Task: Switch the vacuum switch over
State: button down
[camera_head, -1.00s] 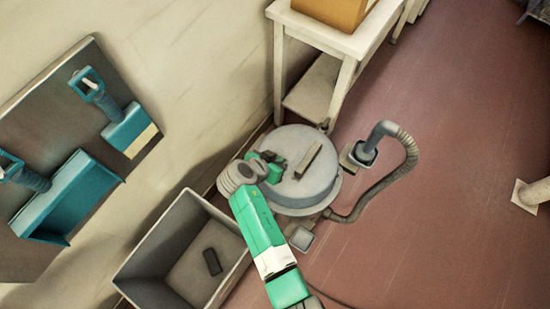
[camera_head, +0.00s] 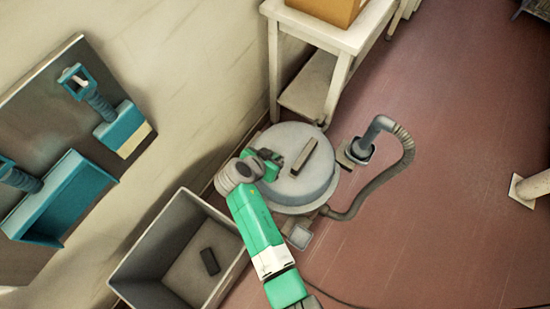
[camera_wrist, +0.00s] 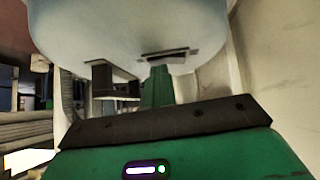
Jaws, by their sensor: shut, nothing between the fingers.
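The vacuum is a round grey drum (camera_head: 312,184) with a bar-shaped handle (camera_head: 305,157) on its lid. My gripper (camera_head: 277,160) is at the drum's left side in the head view, partly over its rim. In the wrist view the pale drum (camera_wrist: 120,35) fills the top. A dark slot-like fitting (camera_wrist: 166,53), perhaps the vacuum switch, sits on its side. My shut gripper (camera_wrist: 158,68) points up just below this fitting, holding nothing. I cannot tell whether they touch or how the switch is set. The switch is not distinguishable in the head view.
A ribbed hose (camera_head: 407,160) runs from the drum to an upright pipe on the right. A grey bin (camera_head: 140,293) with a dark block inside stands at lower left. A white table (camera_head: 345,40) stands behind. Blue tools hang on the left board (camera_head: 50,110). Red floor lies open at right.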

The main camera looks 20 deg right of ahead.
jog(key=shift+w+a+r, duration=0.1)
jog(key=shift+w+a, duration=0.4)
jog(key=shift+s+d, duration=0.1)
notch_tip(320, 180, up, 5)
jog(key=p, duration=0.4)
jog(key=shift+s+p, duration=0.1)
jog(key=shift+p, duration=0.2)
jog(key=s+p+v, duration=0.1)
jog(key=p+v, duration=0.2)
jog(key=v, duration=0.6)
jog(key=shift+s+f, duration=0.2)
jog(key=shift+s, duration=0.05)
jog(key=shift+d, duration=0.1)
